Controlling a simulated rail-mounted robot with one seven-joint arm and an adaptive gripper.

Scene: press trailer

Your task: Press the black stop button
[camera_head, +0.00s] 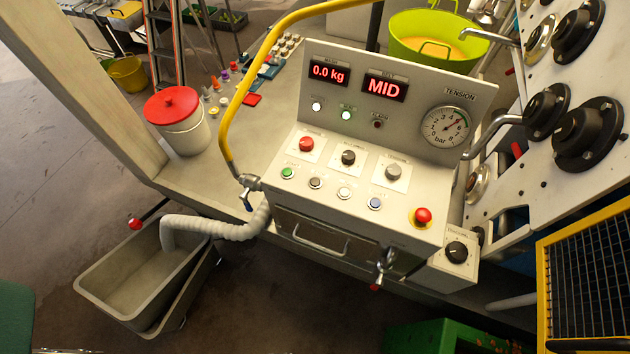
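The control panel (270,190) is a pale sloped box in the middle of the camera_head view. Its front row holds a green button (288,172), a dark, blackish button (315,183) in a light ring, a white button (344,192) and a blue button (375,203). The dark button is second from the left; its label is too small to read. Behind the row sit a red knob (306,144), a black knob (348,157) and a grey knob (393,172). My gripper is not in view.
A red mushroom button (423,215) on yellow is at the panel's right. A yellow pipe (229,105) rises along its left side. A grey hose (215,228) runs to a tub (145,270). A handle (320,238) and a tap (384,262) project from the front.

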